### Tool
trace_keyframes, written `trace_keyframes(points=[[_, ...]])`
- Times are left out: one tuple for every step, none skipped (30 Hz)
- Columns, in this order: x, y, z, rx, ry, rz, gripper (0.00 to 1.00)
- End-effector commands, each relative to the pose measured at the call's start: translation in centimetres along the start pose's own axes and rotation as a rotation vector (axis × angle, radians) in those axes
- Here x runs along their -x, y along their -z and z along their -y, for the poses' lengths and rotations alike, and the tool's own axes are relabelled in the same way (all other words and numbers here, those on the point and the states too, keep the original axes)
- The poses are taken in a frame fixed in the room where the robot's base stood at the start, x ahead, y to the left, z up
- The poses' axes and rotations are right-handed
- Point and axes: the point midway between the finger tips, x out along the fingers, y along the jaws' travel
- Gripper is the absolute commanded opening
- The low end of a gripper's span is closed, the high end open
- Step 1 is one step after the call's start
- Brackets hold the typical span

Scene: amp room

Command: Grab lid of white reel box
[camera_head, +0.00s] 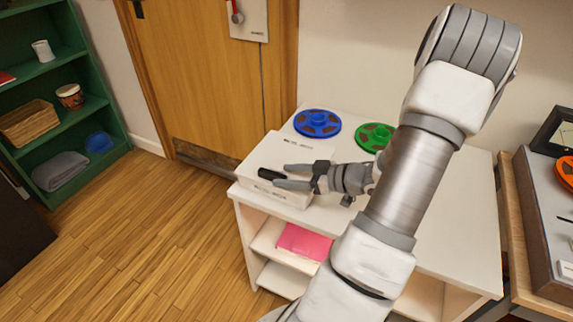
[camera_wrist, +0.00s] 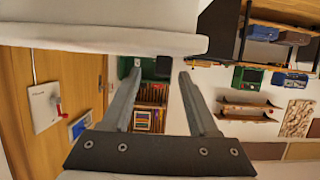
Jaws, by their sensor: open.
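The white reel box (camera_head: 244,176) sits at the left end of the white cabinet top, with dark lettering on it. A small black piece (camera_head: 268,174) shows on its upper side, just off my fingertips; I cannot tell if it is a handle. My gripper (camera_head: 287,175) is level over the box, fingers pointing left, spread apart with nothing between them. Whether the fingers touch the lid is unclear. In the wrist view, the two fingers (camera_wrist: 160,70) are apart, and a pale slab (camera_wrist: 90,40), perhaps the box, spans the upper left.
A blue reel (camera_head: 318,123) and a green reel (camera_head: 374,136) lie behind my gripper on the white cabinet (camera_head: 440,230). A pink item (camera_head: 303,242) is on the cabinet's shelf. A green shelf unit (camera_head: 100,105) stands far left. Wooden floor between them is clear.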

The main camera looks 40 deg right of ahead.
Motion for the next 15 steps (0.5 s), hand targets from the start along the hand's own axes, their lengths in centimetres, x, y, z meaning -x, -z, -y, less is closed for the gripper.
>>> trace_keyframes(points=[[-0.7, -0.1, 0.1, 0.001, 0.002, -0.002, 0.60], [-1.2, 0.0, 0.2, 0.001, 0.003, -0.002, 0.60], [-1.9, 0.1, 0.3, 0.001, 0.003, -0.001, 0.60], [-2.4, 0.2, 0.3, 0.001, 0.003, -0.002, 0.60], [-2.8, 0.3, 0.4, 0.001, 0.002, -0.002, 0.60], [-3.4, 0.3, 0.4, 0.001, 0.002, -0.001, 0.60], [-3.7, 0.4, 0.4, 0.000, 0.002, -0.002, 0.60], [-4.0, 0.4, 0.3, 0.000, 0.001, -0.001, 0.60], [-4.4, 0.4, 0.4, 0.000, 0.002, -0.001, 0.60], [-4.5, 0.5, 0.4, 0.000, 0.002, 0.000, 0.60], [-4.7, 0.5, 0.4, 0.000, 0.002, 0.000, 0.60], [-4.8, 0.5, 0.4, 0.000, 0.001, 0.000, 0.60], [-4.8, 0.6, 0.3, 0.000, 0.001, 0.000, 0.60], [-4.8, 0.6, 0.3, 0.000, 0.000, 0.000, 0.60], [-4.7, 0.6, 0.3, 0.000, 0.000, 0.000, 0.60]])
